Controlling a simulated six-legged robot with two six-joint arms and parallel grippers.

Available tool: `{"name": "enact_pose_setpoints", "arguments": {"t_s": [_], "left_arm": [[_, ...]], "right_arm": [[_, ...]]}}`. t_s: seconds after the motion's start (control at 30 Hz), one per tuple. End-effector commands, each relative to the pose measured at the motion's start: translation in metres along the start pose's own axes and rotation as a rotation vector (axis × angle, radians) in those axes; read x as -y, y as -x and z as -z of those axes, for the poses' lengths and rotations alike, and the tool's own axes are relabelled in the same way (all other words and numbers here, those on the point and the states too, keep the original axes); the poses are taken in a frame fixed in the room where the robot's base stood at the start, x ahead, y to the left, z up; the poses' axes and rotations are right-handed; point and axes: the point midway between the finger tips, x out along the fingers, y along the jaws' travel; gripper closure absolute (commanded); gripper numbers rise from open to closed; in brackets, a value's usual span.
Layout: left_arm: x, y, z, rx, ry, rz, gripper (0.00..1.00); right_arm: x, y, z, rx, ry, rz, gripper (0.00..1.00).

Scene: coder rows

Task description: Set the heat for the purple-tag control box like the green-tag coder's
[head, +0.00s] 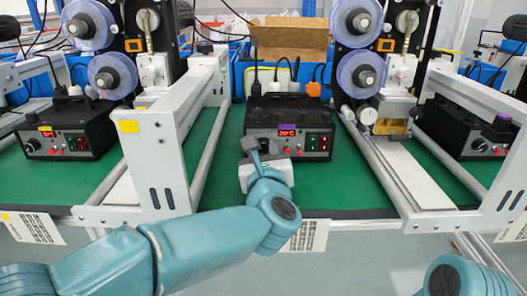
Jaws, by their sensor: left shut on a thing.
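The middle control box (318,118) is black, with a lit red display (287,133) and a small purple-looking strip just above it. The digits are too small to read. My left gripper (262,147) is at the left part of this box's front, shut on its knob, which the fingers mostly hide. Another black control box (470,128) at the right edge bears a purple tag (502,118). I see no green tag. My right gripper is out of view.
White coder frames (160,165) stand on the green benches between the boxes, with purple-blue reels (112,75) above. A yellow tag (129,126) is on the left frame. A cardboard box (290,40) stands behind. Green bench (330,190) is clear before the middle box.

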Motion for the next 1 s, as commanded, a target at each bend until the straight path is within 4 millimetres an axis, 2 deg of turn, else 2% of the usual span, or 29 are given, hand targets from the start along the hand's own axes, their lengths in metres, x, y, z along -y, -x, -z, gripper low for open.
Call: {"name": "enact_pose_setpoints", "arguments": {"t_s": [0.13,0.4,0.43,0.5,0.83,1.0], "left_arm": [[0.0,-0.001,0.001,0.005,-0.072,0.002,1.0],[0.0,-0.002,0.0,0.005,-0.08,0.002,1.0],[0.0,-0.002,0.0,0.005,-0.08,0.002,0.6],[0.0,-0.002,0.0,0.005,-0.079,0.002,0.44],[0.0,0.002,0.0,0.005,-0.079,0.002,0.44],[0.0,0.029,-0.001,0.007,-0.079,0.005,0.44]], "right_arm": [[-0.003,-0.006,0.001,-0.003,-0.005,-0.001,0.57],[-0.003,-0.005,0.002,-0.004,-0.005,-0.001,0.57],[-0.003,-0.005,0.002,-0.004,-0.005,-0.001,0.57],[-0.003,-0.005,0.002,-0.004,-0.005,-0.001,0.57],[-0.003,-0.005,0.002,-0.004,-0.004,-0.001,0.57],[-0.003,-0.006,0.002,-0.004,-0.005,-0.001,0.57]]}}
